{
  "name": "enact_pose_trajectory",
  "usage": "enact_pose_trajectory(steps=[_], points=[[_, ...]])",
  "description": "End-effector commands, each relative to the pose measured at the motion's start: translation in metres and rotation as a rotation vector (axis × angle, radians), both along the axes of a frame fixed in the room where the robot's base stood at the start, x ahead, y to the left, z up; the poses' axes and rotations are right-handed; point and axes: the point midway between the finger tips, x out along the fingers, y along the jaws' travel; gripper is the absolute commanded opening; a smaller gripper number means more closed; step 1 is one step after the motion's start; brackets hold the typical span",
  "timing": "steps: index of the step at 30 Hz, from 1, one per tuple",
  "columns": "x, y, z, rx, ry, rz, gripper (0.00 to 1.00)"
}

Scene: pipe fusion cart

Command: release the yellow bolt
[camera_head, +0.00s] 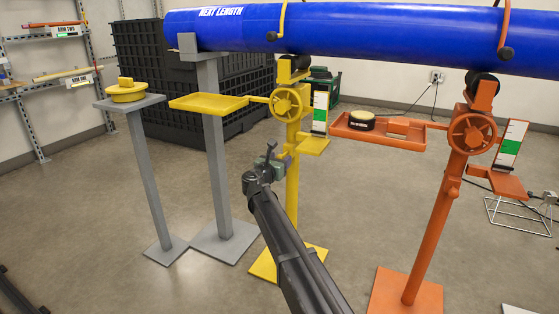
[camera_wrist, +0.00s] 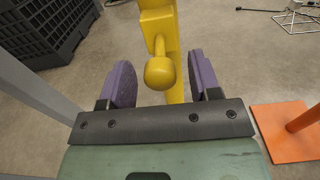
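The yellow bolt is a round-ended knob (camera_wrist: 160,73) sticking out of the yellow stand's post (camera_wrist: 158,22) in the wrist view. My gripper (camera_wrist: 162,80) is open, with one purple finger on each side of the knob. Clear gaps show between the knob and both fingers. In the head view my gripper (camera_head: 278,156) is in front of the yellow stand (camera_head: 292,190), below its handwheel (camera_head: 287,104). The bolt cannot be made out there.
A blue pipe (camera_head: 370,30) lies across the stands above my gripper. A yellow tray (camera_head: 208,103) is left of the post. An orange stand (camera_head: 432,235) with a tray (camera_head: 378,138) is at the right. Grey stands (camera_head: 216,175) are at the left, before black crates (camera_head: 150,70).

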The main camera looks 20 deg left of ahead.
Motion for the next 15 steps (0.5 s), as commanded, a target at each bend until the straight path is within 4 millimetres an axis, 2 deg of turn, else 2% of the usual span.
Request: enact_pose_trajectory(steps=[8, 11, 15], points=[[-0.004, 0.0, 0.0, 0.0, 0.0, 0.001, 0.57], [-0.02, 0.0, 0.0, 0.0, 0.0, 0.001, 0.57], [-0.057, 0.002, 0.0, 0.0, 0.0, 0.002, 0.57]])
